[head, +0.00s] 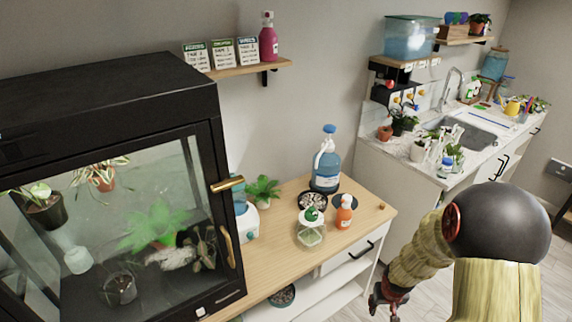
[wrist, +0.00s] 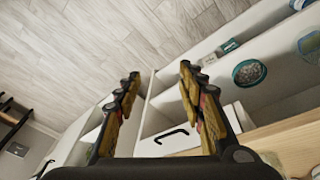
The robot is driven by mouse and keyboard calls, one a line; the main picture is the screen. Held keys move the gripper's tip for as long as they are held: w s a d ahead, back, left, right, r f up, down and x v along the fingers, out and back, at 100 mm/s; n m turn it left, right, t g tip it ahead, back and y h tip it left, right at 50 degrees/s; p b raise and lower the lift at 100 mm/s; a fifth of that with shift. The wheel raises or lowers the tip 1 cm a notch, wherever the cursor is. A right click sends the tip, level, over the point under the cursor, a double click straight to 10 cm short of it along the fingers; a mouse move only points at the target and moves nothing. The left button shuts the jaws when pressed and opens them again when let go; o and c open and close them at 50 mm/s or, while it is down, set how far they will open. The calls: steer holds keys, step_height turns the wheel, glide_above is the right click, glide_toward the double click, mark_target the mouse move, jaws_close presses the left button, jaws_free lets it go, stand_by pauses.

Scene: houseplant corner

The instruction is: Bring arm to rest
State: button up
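My gripper (wrist: 158,78) is open in the wrist view, with a clear gap between its two fingers and nothing held. It points down toward the floor and the front of the wooden-topped bench. In the head view my gripper (head: 384,300) shows only in part at the bottom, right of the bench and low beside its white shelves. My arm rises from it at the lower right and hides part of the floor.
The wooden bench (head: 275,255) holds a blue jug (head: 327,165), an orange spray bottle (head: 344,212), a glass jar (head: 310,234) and a plant (head: 262,190). A black terrarium cabinet (head: 110,90) stands left. A sink counter (head: 415,172) stands behind right. Floor (wrist: 130,40) is clear.

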steer(key=s+a+r+t, duration=0.1)
steer(key=s+a+r, duration=0.3)
steer(key=r, duration=0.8)
steer(key=s+a+r+t+y, duration=0.1)
steer(key=s+a+r, duration=0.3)
steer(key=s+r, duration=0.5)
steer(key=s+a+r+n+t, duration=0.1)
steer(key=s+a+r, duration=0.3)
steer(key=r, duration=1.1)
steer(key=s, duration=0.3)
steer(key=shift+s+a+r, duration=0.2)
steer(key=shift+s+r, duration=0.05)
